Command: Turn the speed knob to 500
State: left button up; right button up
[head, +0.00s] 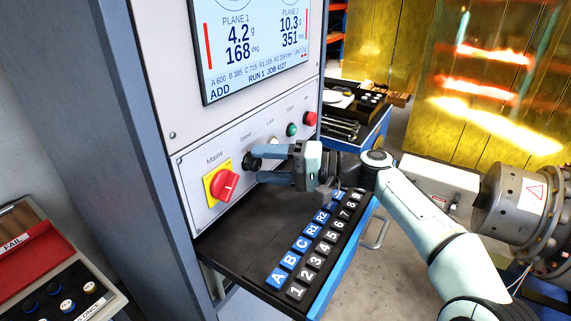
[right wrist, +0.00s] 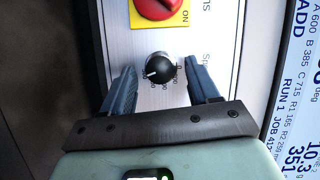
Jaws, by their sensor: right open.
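The black speed knob (head: 254,163) sits on the grey panel, right of the red mains switch in the head view. It also shows in the right wrist view (right wrist: 158,66), with a pale pointer mark toward its lower left. Small scale numbers beside and below it are too small to read surely. My right gripper (head: 262,165) is open at the panel, with one finger on each side of the knob. In the right wrist view both blue-grey fingers (right wrist: 161,75) stand apart from the knob with gaps. My left gripper is out of view.
The red mains switch (head: 224,185) on its yellow plate is close to the fingers. A green button (head: 292,129) and a red button (head: 310,118) lie farther right. The display (head: 250,45) is above; a keyboard shelf (head: 237,237) juts out below my gripper.

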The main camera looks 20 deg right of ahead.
jog(key=v, duration=1.3)
jog(key=shift+d, duration=0.1)
